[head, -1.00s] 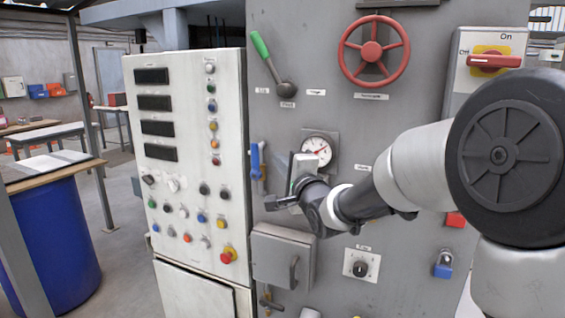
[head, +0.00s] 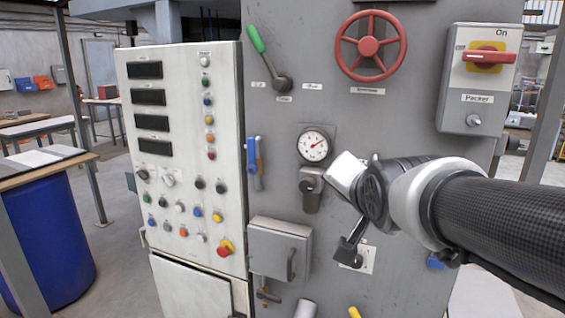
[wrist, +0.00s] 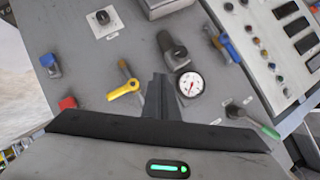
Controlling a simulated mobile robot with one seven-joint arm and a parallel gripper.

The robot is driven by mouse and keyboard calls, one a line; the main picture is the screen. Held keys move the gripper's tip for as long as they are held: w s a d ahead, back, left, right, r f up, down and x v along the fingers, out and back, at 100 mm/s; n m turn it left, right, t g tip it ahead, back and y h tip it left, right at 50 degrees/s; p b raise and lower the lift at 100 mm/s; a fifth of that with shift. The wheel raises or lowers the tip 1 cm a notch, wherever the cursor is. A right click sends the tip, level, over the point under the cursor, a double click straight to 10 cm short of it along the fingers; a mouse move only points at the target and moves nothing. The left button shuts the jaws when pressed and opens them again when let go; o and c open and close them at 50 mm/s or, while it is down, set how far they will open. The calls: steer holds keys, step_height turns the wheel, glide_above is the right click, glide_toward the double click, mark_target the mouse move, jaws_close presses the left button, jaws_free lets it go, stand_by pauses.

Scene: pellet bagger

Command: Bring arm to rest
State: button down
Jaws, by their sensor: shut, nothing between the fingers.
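My gripper (head: 346,252) is in front of the grey machine panel (head: 277,200), right of and below the round gauge (head: 314,146). The gripper and arm hide part of the panel's lower right in the head view.
A red handwheel (head: 371,46), a green-handled lever (head: 268,58) and a blue-handled valve (head: 253,156) stick out from the panel. A grey box (head: 279,248) juts out below. A white control cabinet (head: 190,190) stands left, a blue drum (head: 48,240) further left. A red switch (head: 489,57) sits upper right.

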steer(key=s+d+f+n+g, duration=0.2)
steer(key=s+f+n+g, duration=0.25)
steer(key=s, duration=0.55)
steer(key=s+d+f+n+g, duration=0.1)
steer(key=s+f+n+g, duration=0.25)
steer(key=s+f, duration=0.45)
step_height(320, 180, up, 13)
steer(key=s+t+p, duration=0.1)
steer(key=p, duration=1.1)
steer(key=shift+r, duration=0.2)
